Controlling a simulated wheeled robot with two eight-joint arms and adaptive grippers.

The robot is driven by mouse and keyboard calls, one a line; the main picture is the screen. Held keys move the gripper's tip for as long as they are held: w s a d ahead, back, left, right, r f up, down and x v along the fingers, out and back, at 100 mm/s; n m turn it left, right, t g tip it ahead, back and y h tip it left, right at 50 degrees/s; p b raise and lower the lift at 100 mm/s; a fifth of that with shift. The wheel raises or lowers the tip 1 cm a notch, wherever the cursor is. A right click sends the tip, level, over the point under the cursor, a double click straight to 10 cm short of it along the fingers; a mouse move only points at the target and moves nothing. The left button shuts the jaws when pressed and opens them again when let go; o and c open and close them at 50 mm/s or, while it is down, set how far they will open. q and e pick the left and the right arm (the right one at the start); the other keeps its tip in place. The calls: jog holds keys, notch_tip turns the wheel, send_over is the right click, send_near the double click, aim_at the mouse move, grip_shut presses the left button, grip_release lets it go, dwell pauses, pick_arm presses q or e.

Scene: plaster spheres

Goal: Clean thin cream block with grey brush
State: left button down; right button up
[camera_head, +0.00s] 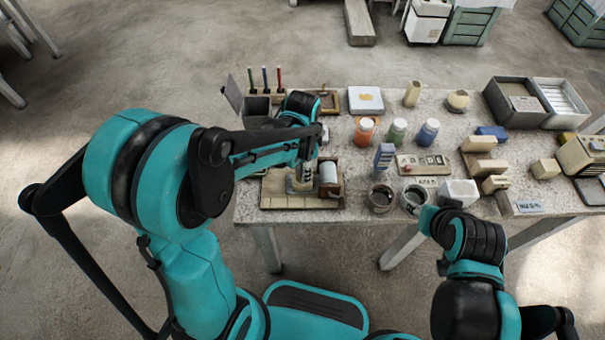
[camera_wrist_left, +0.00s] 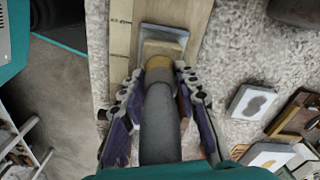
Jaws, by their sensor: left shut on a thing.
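My left gripper (camera_head: 303,176) is over a wooden board (camera_head: 272,195) at the table's left front. In the left wrist view its two fingers (camera_wrist_left: 157,105) are shut on the grey brush (camera_wrist_left: 160,125), around its thick grey handle. The brush's yellowish collar points at a cream piece (camera_wrist_left: 166,47) on a pale grey plate; I cannot tell whether this piece is the bristles or the thin cream block. Contact there is unclear. Part of my right arm shows at the table's front edge, but whether its gripper is open is not clear.
Right of the board stand two dark cups (camera_head: 381,198). Several cream blocks (camera_head: 480,144) stand further right, with a grey bin (camera_head: 515,102) behind. A white square tile (camera_head: 366,100) lies at the back.

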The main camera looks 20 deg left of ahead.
pick_arm(q)
jog(key=shift+w+a, duration=0.15)
jog(key=shift+w, duration=0.45)
jog(key=shift+w+a, duration=0.15)
jog(key=shift+w, duration=0.4)
jog(key=shift+s+d+r, duration=0.1)
jog(key=shift+s+d, duration=0.1)
jog(key=shift+s, duration=0.4)
jog(key=shift+s+d, duration=0.15)
jog(key=shift+s, duration=0.45)
jog(key=shift+s+d, duration=0.15)
jog(key=shift+s, duration=0.45)
jog(key=shift+s+d, duration=0.15)
jog(key=shift+s, duration=0.45)
jog(key=shift+w, duration=0.1)
jog(key=shift+w+a, duration=0.25)
jog(key=shift+w, duration=0.5)
jog(key=shift+w+a, duration=0.2)
jog(key=shift+w, duration=0.6)
jog(key=shift+w+a, duration=0.25)
jog(key=shift+w, duration=0.5)
